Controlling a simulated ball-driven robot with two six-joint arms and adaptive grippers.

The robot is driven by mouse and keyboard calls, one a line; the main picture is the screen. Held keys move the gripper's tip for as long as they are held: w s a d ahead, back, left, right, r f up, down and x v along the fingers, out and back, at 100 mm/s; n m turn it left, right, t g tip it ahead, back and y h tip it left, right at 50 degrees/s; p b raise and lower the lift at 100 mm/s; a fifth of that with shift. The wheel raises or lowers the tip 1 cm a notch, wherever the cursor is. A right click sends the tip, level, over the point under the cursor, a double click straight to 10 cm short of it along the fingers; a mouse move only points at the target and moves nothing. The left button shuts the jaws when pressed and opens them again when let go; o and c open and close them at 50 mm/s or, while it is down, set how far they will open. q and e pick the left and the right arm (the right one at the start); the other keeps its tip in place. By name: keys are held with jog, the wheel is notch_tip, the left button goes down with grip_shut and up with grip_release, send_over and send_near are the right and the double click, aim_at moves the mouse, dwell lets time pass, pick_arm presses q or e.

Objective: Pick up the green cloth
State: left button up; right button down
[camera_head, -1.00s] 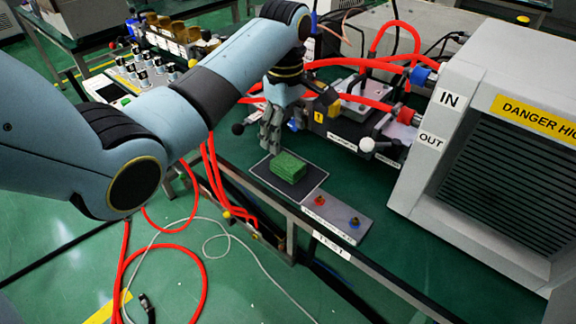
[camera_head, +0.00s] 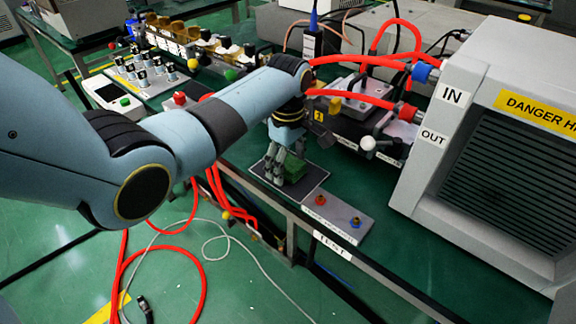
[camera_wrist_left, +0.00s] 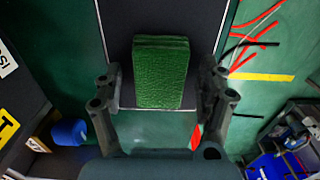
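The green cloth (camera_head: 294,167) is a folded block on a dark mat with a light border (camera_head: 313,180) near the table's front edge. My left gripper (camera_head: 280,176) points down at the cloth and partly covers it in the head view. In the left wrist view, the cloth (camera_wrist_left: 160,72) lies between the spread fingers of my left gripper (camera_wrist_left: 161,85). There are gaps on both sides, so the gripper is open and not visibly touching the cloth. My right gripper is not in view.
A grey plate with red and blue knobs (camera_head: 338,217) adjoins the mat. A large grey machine (camera_head: 440,185) stands at the right. Red hoses (camera_head: 350,97) and black equipment (camera_head: 350,125) lie behind the cloth. The table edge (camera_head: 300,215) is close in front.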

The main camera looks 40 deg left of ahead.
aim_at(288, 161)
pick_arm(q)
jog(key=c, duration=0.9)
notch_tip(288, 161, up, 4)
jog(key=shift+r+p, duration=0.1)
jog(key=shift+p, duration=0.25)
jog(key=s+d+r, duration=0.1)
jog(key=d+r, duration=0.1)
jog(key=d, duration=0.1)
jog(key=s+d+r, duration=0.1)
jog(key=d+r, duration=0.1)
jog(key=d, duration=0.2)
jog(key=s+d+r, duration=0.1)
jog(key=d+r, duration=0.1)
jog(key=d, duration=0.2)
jog(key=shift+s+d+r+p, duration=0.1)
jog(key=shift+s+r+p, duration=0.1)
jog(key=shift+r+p, duration=0.15)
